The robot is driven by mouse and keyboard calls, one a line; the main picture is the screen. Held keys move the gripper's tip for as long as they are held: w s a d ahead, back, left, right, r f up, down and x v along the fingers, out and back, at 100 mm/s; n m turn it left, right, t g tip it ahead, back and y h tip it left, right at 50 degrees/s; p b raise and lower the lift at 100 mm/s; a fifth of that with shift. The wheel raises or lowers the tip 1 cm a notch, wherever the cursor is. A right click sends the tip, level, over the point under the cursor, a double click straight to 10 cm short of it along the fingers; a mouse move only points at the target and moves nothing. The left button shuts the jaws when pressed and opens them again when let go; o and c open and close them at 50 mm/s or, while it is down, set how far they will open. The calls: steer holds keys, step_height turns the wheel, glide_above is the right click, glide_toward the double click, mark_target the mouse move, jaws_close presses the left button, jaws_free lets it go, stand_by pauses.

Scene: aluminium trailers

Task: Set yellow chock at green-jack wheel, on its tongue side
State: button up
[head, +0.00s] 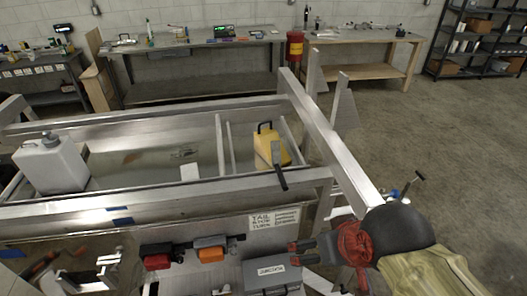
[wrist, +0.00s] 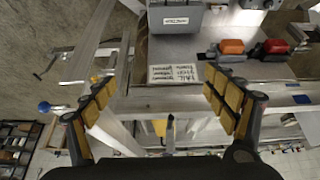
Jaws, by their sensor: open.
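A yellow block with a black handle (head: 270,146), which looks like the yellow chock, sits inside the aluminium trailer bed at its right end. A small yellow piece with a dark top (wrist: 170,128), probably the same block, shows beyond the trailer rail in the wrist view. My gripper (head: 298,252) is outside the near rail, right of the tail lights, and apart from the block. In the wrist view my gripper (wrist: 158,82) is open, with nothing between its yellow-padded fingers. I cannot make out a green jack or its wheel; the trailer's wheels are hidden.
A T-handle (head: 418,178) with a blue knob stands beside my arm. A white jug (head: 50,163) sits at the bed's left. Workbenches (head: 200,45) line the back wall.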

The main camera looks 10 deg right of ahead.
steer(key=w+f+n+g+p, duration=0.1)
steer(key=w+p, duration=0.5)
steer(key=w, duration=0.6)
steer(key=w+f+n+g+p, duration=0.1)
steer(key=w+p, duration=0.5)
steer(key=w, duration=0.6)
steer(key=w+f+n+g+p, duration=0.1)
steer(key=w+g+p, duration=0.2)
steer(key=w, duration=1)
steer(key=shift+w+a+f+n+g+p, duration=0.1)
steer(key=shift+a+f+n+g+p, duration=0.2)
steer(key=shift+p, duration=1.4)
steer(key=shift+w+d+r, duration=0.15)
steer(key=shift+r, duration=0.1)
steer(key=shift+n, duration=0.4)
